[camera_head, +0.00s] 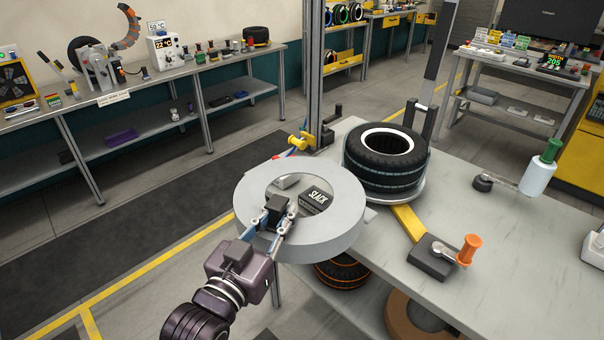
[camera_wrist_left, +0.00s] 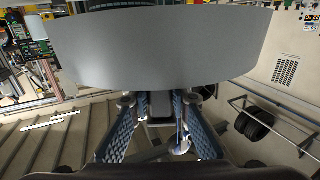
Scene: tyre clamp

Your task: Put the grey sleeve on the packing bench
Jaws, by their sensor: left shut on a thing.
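The grey sleeve (camera_head: 340,222) is a wide, thick ring. My left gripper (camera_head: 279,219) is shut on the near rim of the sleeve and holds it up by the left end of the tyre workbench. In the left wrist view the sleeve (camera_wrist_left: 160,48) fills the top as a broad grey band, just beyond the blue-padded fingers (camera_wrist_left: 160,115). Through its hole I see a black block marked "SLACK" (camera_head: 315,198). I cannot tell by a sign which bench is the packing bench. My right gripper is out of view.
A long bench (camera_head: 120,98) with tools and gauges runs along the left wall. Another bench (camera_head: 520,68) stands back right. Open floor lies left of the sleeve.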

